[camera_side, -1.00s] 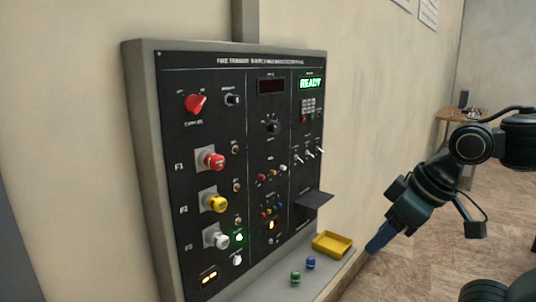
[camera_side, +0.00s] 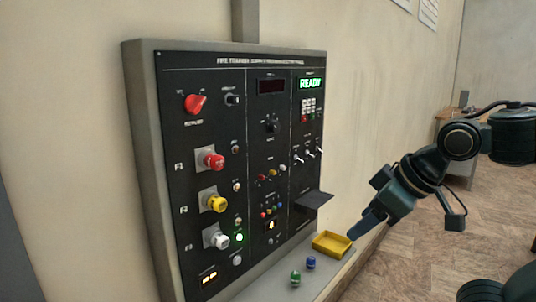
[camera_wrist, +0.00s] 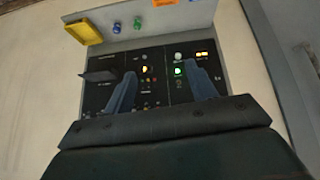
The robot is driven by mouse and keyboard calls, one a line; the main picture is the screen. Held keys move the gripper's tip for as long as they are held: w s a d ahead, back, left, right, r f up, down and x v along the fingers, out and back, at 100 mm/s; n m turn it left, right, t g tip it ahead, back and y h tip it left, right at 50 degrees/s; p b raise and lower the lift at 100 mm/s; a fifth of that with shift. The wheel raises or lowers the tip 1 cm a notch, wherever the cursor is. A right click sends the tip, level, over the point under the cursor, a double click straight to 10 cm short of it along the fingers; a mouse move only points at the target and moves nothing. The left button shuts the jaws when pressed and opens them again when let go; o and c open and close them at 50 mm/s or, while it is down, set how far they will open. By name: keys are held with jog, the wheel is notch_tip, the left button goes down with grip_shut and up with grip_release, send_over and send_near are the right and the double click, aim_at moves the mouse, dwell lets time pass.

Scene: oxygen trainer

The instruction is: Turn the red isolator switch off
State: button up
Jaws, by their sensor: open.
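The red isolator switch (camera_side: 195,104) is a round red knob at the upper left of the black control panel (camera_side: 215,140) in the side view. I cannot make it out in the wrist view. My gripper (camera_side: 362,229) is at the right in the side view, well apart from the panel, near the shelf's right end. In the wrist view my two blue fingers (camera_wrist: 164,95) stand apart with nothing between them. The panel's lower part shows upside down beyond them, with a lit green lamp (camera_wrist: 178,71).
Red (camera_side: 214,160), yellow (camera_side: 216,203) and white (camera_side: 218,239) knobs stick out down the panel's left side. A small dark ledge (camera_side: 314,199) juts out at the right. The lower shelf holds a yellow tray (camera_side: 331,243), a green piece (camera_side: 295,277) and a blue piece (camera_side: 311,262).

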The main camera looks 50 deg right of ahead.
jog(key=w+a+r+n+t, duration=0.2)
jog(key=w+r+t, duration=0.15)
jog(key=w, duration=0.25)
jog(key=n+t, duration=0.6)
jog(key=t, duration=0.2)
send_near(196, 105)
jog(key=s, duration=0.6)
jog(key=shift+d+g, duration=0.25)
jog(key=shift+d, duration=0.2)
jog(key=shift+w, duration=0.2)
jog(key=shift+w, duration=6.8)
jog(key=shift+c, duration=0.3)
jog(key=c, duration=0.9)
